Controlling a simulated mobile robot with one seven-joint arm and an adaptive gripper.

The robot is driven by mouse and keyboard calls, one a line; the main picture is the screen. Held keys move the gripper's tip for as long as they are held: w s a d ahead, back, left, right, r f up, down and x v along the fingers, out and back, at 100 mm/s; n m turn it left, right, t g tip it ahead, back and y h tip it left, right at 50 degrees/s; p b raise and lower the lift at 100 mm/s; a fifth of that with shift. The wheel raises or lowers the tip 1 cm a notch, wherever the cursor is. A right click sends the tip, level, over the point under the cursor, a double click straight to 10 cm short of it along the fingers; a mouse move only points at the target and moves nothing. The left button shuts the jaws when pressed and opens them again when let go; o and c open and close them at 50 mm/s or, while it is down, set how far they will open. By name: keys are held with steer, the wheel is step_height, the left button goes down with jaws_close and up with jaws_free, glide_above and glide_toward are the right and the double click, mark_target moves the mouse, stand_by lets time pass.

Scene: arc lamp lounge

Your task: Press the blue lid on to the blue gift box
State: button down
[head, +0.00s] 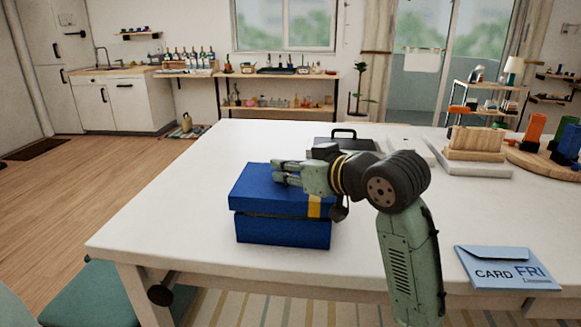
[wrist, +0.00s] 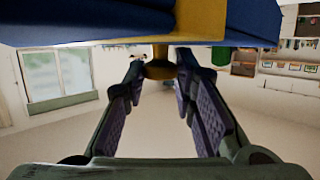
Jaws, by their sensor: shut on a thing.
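The blue lid (head: 252,184) sits over the blue gift box (head: 283,232) on the white table, with a dark line between them; I cannot tell if it is fully seated. A yellow ribbon band (head: 314,207) shows on the lid's front right. My gripper (head: 280,173) reaches across the lid's top from the right. In the wrist view my gripper (wrist: 160,68) has its fingers on both sides of a gold knob (wrist: 158,71) by the yellow band. The blue lid (wrist: 70,35) fills the top there. The knob is hidden in the head view.
The white table (head: 180,205) is clear left of the box. A light blue card envelope (head: 505,268) lies at the front right. Wooden blocks (head: 475,140) and orange and blue items stand at the back right.

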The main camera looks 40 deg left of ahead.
mark_target(297, 187)
steer(key=shift+f+b, duration=1.3)
steer(key=shift+f, duration=0.75)
steer(key=c, duration=1.2)
jaws_free()
steer(key=shift+c, duration=0.2)
steer(key=shift+d, duration=0.1)
steer(key=v, duration=1.2)
steer(key=shift+s, duration=0.1)
